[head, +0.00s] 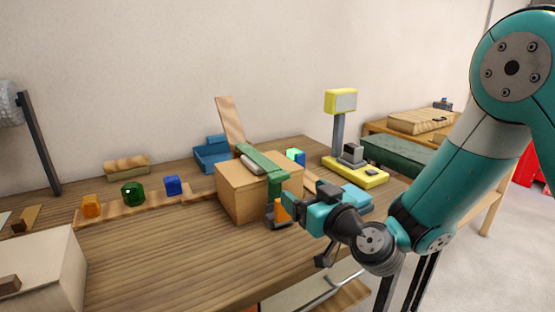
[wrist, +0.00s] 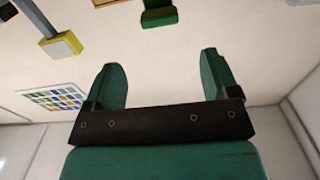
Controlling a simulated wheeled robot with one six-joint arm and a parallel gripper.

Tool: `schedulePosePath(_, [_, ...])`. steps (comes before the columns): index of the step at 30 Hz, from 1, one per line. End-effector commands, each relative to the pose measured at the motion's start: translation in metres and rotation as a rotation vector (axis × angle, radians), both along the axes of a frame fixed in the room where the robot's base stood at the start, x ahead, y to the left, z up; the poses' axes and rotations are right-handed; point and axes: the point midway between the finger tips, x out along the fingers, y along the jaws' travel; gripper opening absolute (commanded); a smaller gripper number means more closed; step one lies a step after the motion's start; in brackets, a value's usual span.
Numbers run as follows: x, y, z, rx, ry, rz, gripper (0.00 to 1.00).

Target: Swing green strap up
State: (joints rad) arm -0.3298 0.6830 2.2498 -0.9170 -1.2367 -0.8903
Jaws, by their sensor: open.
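The green strap (head: 260,159) lies across the top of a wooden box (head: 239,192). Its near end hangs down over the box's front right edge. A green piece that looks like the strap's end (wrist: 159,18) shows at the top of the wrist view, ahead of the fingers and apart from them. My gripper (head: 290,207) is just right of the box, close below the hanging end; whether they touch is unclear in the head view. In the wrist view my gripper (wrist: 163,78) has its two green fingers wide apart with nothing between them.
A yellow scale-like stand (head: 354,174) is behind my gripper to the right. A wooden strip with orange (head: 91,205), green (head: 133,194) and blue (head: 173,186) pieces lies left of the box. A pale box (head: 50,265) is at front left. The front middle of the table is clear.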

Motion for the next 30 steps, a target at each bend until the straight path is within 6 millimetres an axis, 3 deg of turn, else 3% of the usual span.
schedulePosePath(1, [0.006,0.005,0.008,0.0,0.002,0.002,0.81])
schedulePosePath(21, [0.08,0.056,0.004,-0.001,-0.001,0.004,0.81])
schedulePosePath(30, [0.097,0.066,0.0,0.0,0.001,0.002,0.81])
